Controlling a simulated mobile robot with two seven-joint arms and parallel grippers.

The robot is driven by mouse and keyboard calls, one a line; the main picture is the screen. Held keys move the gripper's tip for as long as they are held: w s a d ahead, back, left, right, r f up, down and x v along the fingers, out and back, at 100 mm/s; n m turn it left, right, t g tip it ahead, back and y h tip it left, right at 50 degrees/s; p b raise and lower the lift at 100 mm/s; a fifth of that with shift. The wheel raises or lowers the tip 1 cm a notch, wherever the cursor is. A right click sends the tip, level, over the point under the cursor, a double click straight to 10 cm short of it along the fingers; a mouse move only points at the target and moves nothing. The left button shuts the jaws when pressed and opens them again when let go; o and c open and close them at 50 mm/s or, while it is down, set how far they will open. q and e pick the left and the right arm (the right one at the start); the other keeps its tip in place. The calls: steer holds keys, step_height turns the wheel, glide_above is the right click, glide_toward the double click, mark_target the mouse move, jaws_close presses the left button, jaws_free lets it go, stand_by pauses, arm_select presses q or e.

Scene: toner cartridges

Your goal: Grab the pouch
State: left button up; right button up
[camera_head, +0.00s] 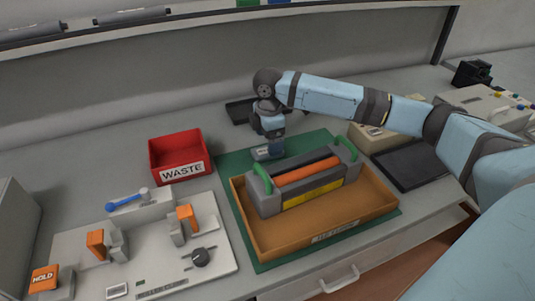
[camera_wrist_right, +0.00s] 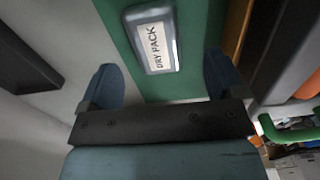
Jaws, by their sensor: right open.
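The pouch (camera_wrist_right: 153,41) is a small grey-blue packet with a white label reading DRY PACK. It lies on the green mat (camera_wrist_right: 121,34). In the head view the pouch (camera_head: 262,154) shows just below my right gripper (camera_head: 270,142), behind the orange tray. In the right wrist view my right gripper (camera_wrist_right: 165,80) is open, with one blue finger to each side and the pouch ahead between their lines. The fingers do not appear to touch it. My left gripper is in neither view.
The orange tray (camera_head: 247,231) holds a grey toner cartridge (camera_head: 300,186) with green handles and an orange roller, close to my right gripper. A red WASTE bin (camera_head: 178,153) stands left. A dark tray (camera_head: 411,167) lies right. A white fixture (camera_head: 150,262) fills the front left.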

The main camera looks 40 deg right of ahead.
mark_target(266, 150)
steer(key=f, duration=0.3)
steer(key=f+b, duration=0.1)
steer(key=shift+w+a+f, duration=0.2)
steer(key=shift+w+f, duration=0.05)
steer(key=shift+w, duration=0.05)
steer(key=c, duration=1)
steer(key=shift+r, duration=0.1)
